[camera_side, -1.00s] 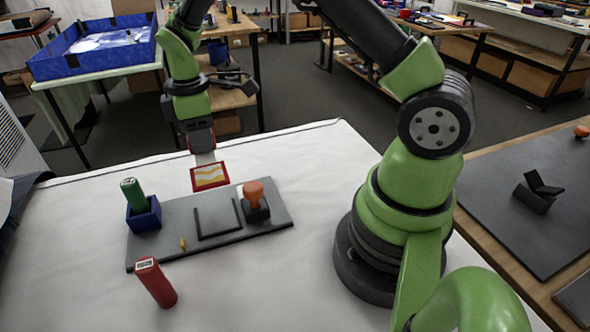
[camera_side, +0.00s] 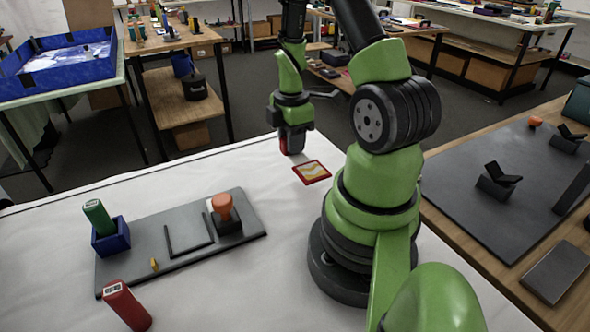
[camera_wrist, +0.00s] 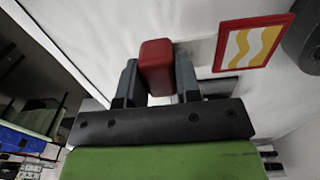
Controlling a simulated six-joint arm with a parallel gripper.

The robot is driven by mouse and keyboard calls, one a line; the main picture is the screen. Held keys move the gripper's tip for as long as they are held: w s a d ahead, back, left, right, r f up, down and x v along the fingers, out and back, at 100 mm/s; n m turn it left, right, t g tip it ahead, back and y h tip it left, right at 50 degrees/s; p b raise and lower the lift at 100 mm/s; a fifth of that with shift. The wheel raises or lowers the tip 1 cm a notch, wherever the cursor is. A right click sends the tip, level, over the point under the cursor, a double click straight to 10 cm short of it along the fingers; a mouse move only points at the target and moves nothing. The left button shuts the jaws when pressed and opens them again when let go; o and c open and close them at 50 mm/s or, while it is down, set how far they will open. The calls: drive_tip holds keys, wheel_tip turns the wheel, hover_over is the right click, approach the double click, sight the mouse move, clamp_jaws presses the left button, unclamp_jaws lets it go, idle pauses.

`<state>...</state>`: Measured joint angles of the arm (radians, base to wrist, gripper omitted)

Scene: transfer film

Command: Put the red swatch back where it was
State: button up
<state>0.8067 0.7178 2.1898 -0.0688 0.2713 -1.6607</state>
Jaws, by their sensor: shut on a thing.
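The red swatch (camera_side: 312,172), a red-bordered card with yellow and white waves, is over the white table beside my base. It also shows at the upper right of the wrist view (camera_wrist: 253,42). My gripper (camera_side: 291,138) is just left of it in the side view. In the wrist view its fingers (camera_wrist: 157,78) are shut on a red block (camera_wrist: 156,64); a pale strip runs from behind the block toward the swatch. I cannot tell how high the swatch is. A grey board (camera_side: 245,226) carries a dark open-sided outline (camera_side: 189,240), with nothing inside it.
On the board stand a green stick (camera_side: 98,217) in a blue holder (camera_side: 111,240), an orange knob (camera_side: 224,206) on a black base and a small yellow piece (camera_side: 154,264). A red stick (camera_side: 128,306) tilts in front. White table (camera_side: 245,290) is bare between board and base.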

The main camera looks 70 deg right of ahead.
sight(292, 174)
drive_tip(key=shift+f, duration=3.15)
drive_tip(key=shift+f, duration=0.15)
drive_tip(key=o, duration=0.9)
